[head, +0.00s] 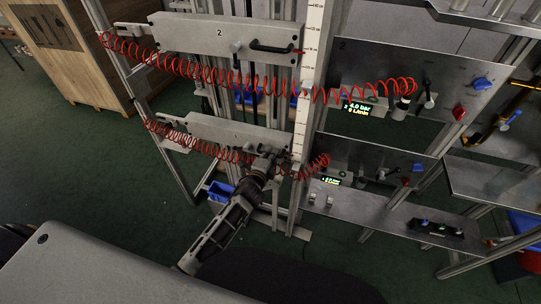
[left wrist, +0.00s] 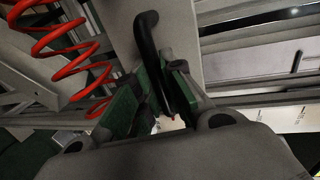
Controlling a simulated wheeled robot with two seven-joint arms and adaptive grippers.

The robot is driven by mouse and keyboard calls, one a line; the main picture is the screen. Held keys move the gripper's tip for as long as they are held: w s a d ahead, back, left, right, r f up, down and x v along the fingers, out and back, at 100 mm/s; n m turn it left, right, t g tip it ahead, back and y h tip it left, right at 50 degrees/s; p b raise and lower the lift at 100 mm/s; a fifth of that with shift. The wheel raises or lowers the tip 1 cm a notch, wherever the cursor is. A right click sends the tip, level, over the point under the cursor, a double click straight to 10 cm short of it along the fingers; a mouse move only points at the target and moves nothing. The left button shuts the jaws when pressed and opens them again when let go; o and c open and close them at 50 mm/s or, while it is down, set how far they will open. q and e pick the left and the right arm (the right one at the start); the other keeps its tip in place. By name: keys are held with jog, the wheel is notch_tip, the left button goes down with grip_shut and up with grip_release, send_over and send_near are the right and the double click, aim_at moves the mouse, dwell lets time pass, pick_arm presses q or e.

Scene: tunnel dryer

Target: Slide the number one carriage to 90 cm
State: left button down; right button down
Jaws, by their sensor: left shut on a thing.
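The lower grey carriage (head: 222,130), which I take as number one, sits on the upright frame below the carriage marked 2 (head: 190,36). My left gripper (head: 270,162) is at the right end of the lower carriage. In the left wrist view, my left gripper (left wrist: 157,95) is shut on a black bar handle (left wrist: 147,38), which runs between its green pads. A white vertical scale (head: 311,60) stands right of both carriages. The lower carriage's end of the scale is partly hidden by my gripper and a hose, and I cannot read its position. My right gripper is not in view.
Red coiled hoses (head: 205,70) hang across both carriages, close to my left gripper. Metal panels (head: 405,85) with valves and displays stand at the right. A blue bin (head: 220,191) is on the floor behind my arm. A wooden crate (head: 70,50) stands back left.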

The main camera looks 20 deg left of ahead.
pick_arm(q)
jog(key=shift+w+r+p, duration=0.2)
jog(key=shift+r+p, duration=0.3)
jog(key=shift+r, duration=0.85)
jog(key=c, duration=1.5)
grip_release()
jog(key=shift+f, duration=0.15)
jog(key=shift+s+f, duration=0.1)
jog(key=shift+f, duration=0.05)
jog(key=shift+f, duration=0.1)
jog(key=shift+s, duration=0.15)
jog(key=shift+s, duration=0.6)
jog(key=shift+r+v, duration=0.2)
jog(key=shift+v, duration=5.1)
jog(key=shift+w+n, duration=0.1)
jog(key=shift+n, duration=0.2)
